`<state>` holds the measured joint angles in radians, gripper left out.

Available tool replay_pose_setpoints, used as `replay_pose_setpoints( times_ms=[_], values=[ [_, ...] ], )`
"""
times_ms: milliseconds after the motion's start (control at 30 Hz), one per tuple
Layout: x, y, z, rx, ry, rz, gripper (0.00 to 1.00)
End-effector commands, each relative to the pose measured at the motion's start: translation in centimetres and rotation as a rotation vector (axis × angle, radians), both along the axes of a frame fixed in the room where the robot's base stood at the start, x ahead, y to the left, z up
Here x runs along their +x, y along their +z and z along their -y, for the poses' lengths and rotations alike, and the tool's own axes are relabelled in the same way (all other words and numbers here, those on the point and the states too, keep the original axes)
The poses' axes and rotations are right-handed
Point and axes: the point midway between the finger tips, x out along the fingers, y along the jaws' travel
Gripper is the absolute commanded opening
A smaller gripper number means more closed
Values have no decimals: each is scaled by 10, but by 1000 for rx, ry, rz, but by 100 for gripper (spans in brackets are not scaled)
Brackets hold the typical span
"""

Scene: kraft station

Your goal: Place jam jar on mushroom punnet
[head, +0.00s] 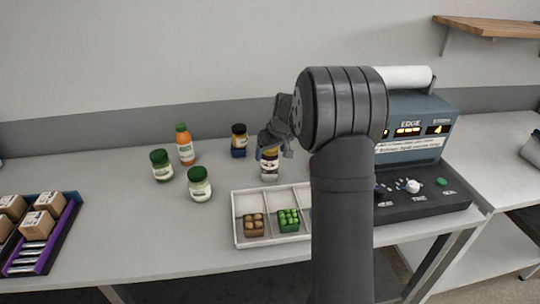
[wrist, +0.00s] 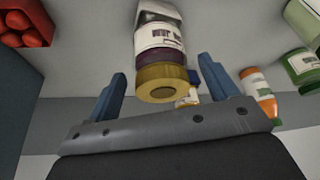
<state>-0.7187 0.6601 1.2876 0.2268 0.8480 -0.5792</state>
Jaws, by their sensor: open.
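The jam jar (head: 269,165), with a gold lid, dark purple contents and a white label, stands on the table behind the white tray. It also shows in the wrist view (wrist: 160,55), where its lid lies between my two blue fingers. My gripper (head: 272,143) is open at the jar's upper part, one finger on each side; I cannot tell whether either touches it. The mushroom punnet (head: 254,224), holding brown mushrooms, sits in the left part of the white tray (head: 236,220). My arm hides the tray's right part in the head view.
A green punnet (head: 288,219) sits right of the mushrooms; a red one (wrist: 25,25) shows in the wrist view. A dark blue jar (head: 239,140), an orange bottle (head: 185,145) and green-lidded jars (head: 162,165) (head: 200,184) stand left. A sealing machine (head: 415,140) stands right.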

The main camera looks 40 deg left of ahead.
Motion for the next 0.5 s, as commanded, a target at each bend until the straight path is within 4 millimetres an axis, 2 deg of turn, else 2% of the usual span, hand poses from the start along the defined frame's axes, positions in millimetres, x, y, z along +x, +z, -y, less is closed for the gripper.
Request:
replay_pose_setpoints(
  times_ms=[33,200,333,500],
  values=[
    [-1,13,4,2,-1,3,79],
    [-7,47,18,2,-1,3,79],
    [-11,68,26,1,0,2,79],
    [-13,83,32,0,-1,0,79]
  ],
)
